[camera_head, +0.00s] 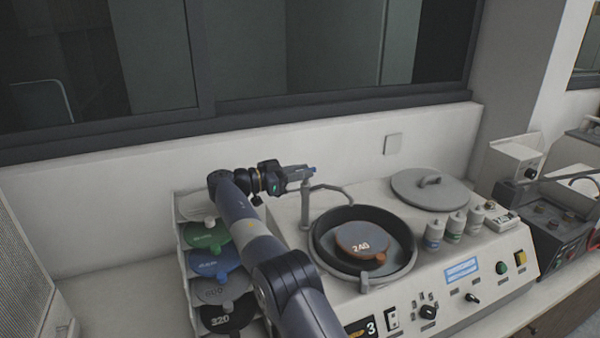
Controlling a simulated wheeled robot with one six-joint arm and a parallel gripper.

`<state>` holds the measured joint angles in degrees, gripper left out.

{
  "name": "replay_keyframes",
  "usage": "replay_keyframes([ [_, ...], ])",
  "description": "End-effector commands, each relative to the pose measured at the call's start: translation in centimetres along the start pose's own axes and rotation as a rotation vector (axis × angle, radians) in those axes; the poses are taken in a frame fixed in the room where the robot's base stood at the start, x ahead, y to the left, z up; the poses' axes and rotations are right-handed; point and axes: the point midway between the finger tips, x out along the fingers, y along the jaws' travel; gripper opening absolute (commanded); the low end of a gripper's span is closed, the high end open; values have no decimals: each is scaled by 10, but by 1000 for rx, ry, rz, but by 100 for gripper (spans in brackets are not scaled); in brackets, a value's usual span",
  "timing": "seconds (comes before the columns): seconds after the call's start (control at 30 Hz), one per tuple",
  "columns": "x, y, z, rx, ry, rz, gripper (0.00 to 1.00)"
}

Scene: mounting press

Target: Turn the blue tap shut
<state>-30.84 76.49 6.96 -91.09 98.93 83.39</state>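The blue tap (313,170) shows as a small blue patch on top of the grey upright faucet post (305,203). The post stands at the back left of the grinding machine, and its thin spout curves right toward the bowl. My gripper (303,173) reaches in from the left at the height of the tap, with its tip at or right beside the blue part. The gripper covers part of the tap. The view is too small to tell whether the fingers are open, touching the tap or shut on it.
The round dark bowl (325,258) holds an orange-brown disc marked 240 (362,240). A grey lid (433,188) lies behind it, with several small bottles (455,226) to the right. A rack of coloured discs (207,237) stands left of my arm. The wall is close behind.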

Motion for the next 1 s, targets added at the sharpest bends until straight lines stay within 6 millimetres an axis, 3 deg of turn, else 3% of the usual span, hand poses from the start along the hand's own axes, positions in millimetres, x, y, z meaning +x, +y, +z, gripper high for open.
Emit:
replay_keyframes([
  [0.13,0,0,0,0,0,0,32],
  [1.0,0,2,6,1,-1,-99,32],
])
